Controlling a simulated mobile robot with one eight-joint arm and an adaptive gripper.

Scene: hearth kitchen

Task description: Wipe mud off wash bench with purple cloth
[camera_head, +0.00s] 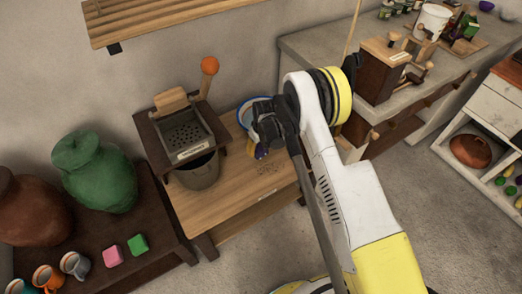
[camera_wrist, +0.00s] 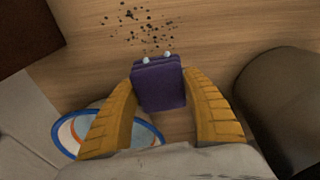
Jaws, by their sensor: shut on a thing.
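The wooden wash bench (camera_head: 232,212) stands against the wall in the head view. Dark mud specks (camera_wrist: 145,24) are scattered on its top, at the upper middle of the wrist view; faint marks (camera_head: 267,169) show in the head view. My gripper (camera_wrist: 159,92) is shut on the folded purple cloth (camera_wrist: 160,84), one yellow finger on each side. Two small pale dots show at the cloth's edge nearest the mud. In the head view my gripper (camera_head: 260,150) is over the back part of the bench, mostly hidden by my wrist. I cannot tell whether the cloth touches the wood.
A blue-rimmed basin (camera_wrist: 65,139) is close beside my gripper; its rim also shows in the head view (camera_head: 241,106). A green jar (camera_head: 98,178) stands on the dark table at left.

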